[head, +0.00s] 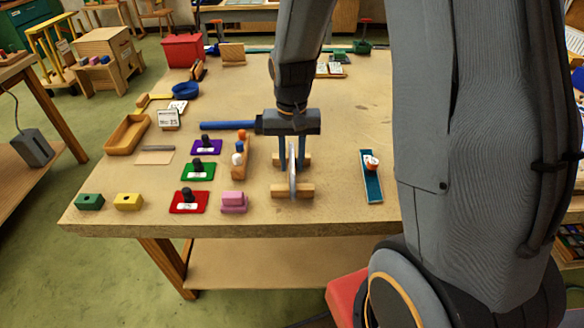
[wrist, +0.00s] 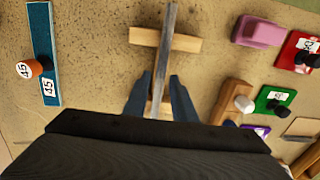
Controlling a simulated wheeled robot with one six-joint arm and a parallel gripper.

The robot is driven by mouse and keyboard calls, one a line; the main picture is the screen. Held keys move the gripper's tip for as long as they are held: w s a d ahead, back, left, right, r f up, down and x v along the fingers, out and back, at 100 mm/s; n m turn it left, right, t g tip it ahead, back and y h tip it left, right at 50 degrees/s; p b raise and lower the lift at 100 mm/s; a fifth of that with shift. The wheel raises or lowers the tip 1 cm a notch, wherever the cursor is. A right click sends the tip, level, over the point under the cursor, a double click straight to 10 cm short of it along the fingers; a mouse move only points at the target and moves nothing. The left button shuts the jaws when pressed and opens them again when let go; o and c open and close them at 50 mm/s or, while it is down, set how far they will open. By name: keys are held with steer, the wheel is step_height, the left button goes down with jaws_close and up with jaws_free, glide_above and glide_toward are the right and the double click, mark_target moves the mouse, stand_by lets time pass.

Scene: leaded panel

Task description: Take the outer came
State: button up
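A thin grey strip (head: 292,172) stands upright on edge across two light wooden blocks (head: 292,191) near the table's front edge. It looks like the came, but no label on it shows. In the wrist view the strip (wrist: 165,45) runs from the top edge down between my fingers, over a wooden block (wrist: 186,42). My gripper (head: 292,168) points down over the strip. Its blue fingers (wrist: 160,78) are open, one on each side, with a visible gap to the strip.
Left of the strip stand a wooden rack (head: 247,165) with knobs, a pink block (head: 233,202), and red (head: 188,208), green (head: 198,176) and purple (head: 206,153) plates. A teal strip (head: 372,185) with an orange knob lies right. Bare table separates it from the blocks.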

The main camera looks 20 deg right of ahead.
jaws_close()
steer(key=shift+r, duration=0.15)
